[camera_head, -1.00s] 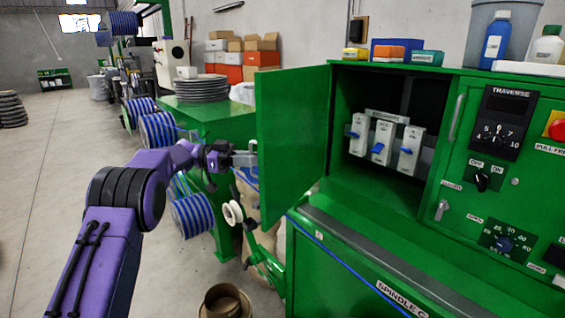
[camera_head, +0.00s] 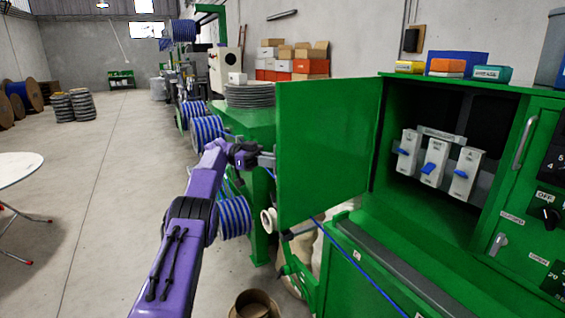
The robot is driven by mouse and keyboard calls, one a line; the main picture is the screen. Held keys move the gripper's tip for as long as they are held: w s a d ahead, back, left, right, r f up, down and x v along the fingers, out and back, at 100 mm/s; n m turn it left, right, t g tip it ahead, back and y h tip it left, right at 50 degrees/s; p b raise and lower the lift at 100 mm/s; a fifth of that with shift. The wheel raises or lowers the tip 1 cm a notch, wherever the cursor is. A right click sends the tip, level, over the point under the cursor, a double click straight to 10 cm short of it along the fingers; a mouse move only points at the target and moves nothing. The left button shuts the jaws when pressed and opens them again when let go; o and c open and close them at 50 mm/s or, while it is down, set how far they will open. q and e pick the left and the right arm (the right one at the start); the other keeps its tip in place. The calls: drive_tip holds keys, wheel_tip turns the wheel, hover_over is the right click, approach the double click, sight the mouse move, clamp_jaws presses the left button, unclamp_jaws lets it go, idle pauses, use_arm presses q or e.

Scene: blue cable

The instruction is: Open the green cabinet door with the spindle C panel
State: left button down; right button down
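The green cabinet door (camera_head: 328,150) stands wide open, swung out to the left of the cabinet opening. Inside the cabinet are several grey switches with blue levers, such as the middle one (camera_head: 434,162). My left arm reaches in from the lower left. Its gripper (camera_head: 268,160) is at the left edge of the door, with its fingers at or partly behind that edge. I cannot tell whether the fingers are shut or touching the door. My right gripper is not in view. The spindle C label is out of view.
Blue-striped cable spools (camera_head: 207,130) stand on the left behind my arm. A white round table (camera_head: 18,168) is at the far left. A round brown container (camera_head: 256,303) sits on the floor below.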

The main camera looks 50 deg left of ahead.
use_arm(q)
drive_tip(key=c, duration=1.3)
unclamp_jaws()
